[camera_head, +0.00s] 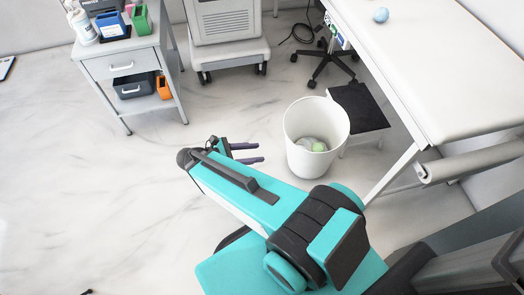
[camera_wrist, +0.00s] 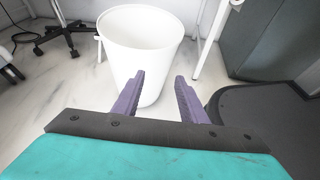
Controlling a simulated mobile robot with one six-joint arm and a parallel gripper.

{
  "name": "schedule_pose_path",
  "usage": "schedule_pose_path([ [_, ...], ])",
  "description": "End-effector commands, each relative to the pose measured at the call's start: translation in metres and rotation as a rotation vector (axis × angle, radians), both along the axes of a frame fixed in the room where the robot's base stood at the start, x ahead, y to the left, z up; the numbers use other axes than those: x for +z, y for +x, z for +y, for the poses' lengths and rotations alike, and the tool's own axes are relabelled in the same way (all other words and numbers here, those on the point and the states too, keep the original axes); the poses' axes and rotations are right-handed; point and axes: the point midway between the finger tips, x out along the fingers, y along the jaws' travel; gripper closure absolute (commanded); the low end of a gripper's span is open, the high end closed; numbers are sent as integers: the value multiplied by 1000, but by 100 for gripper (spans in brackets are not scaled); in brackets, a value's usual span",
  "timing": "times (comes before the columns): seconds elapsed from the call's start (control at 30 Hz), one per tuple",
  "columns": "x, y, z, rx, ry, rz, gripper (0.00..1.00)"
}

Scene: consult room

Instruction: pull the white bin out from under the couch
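The white bin (camera_head: 306,166) stands upright on the floor beside the left edge of the white couch (camera_head: 440,65), near its front leg. Crumpled pale and green litter lies inside it. My gripper (camera_head: 261,153) is left of the bin, low, with its fingers pointing at the bin's side and a small gap between. In the wrist view the bin (camera_wrist: 130,62) is ahead, mostly up and left of centre. My gripper (camera_wrist: 160,78) shows two purple fingers spread apart, with nothing held. The left finger overlaps the bin's wall in the picture; I cannot tell whether they touch.
A black-topped step (camera_head: 358,105) stands close behind and right of the bin. A wheeled stand base (camera_head: 325,66) and a cable are further back. A grey trolley (camera_head: 130,65) and a white wheeled machine (camera_head: 228,40) stand at the back left. The floor on the left is clear.

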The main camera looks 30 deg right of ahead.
Motion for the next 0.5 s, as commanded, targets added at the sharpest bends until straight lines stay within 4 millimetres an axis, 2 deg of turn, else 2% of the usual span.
schedule_pose_path([
  [0.2, 6, 3, 15, 0, -1, 1, 61],
  [0.5, 7, 4, 17, -1, -1, 1, 61],
])
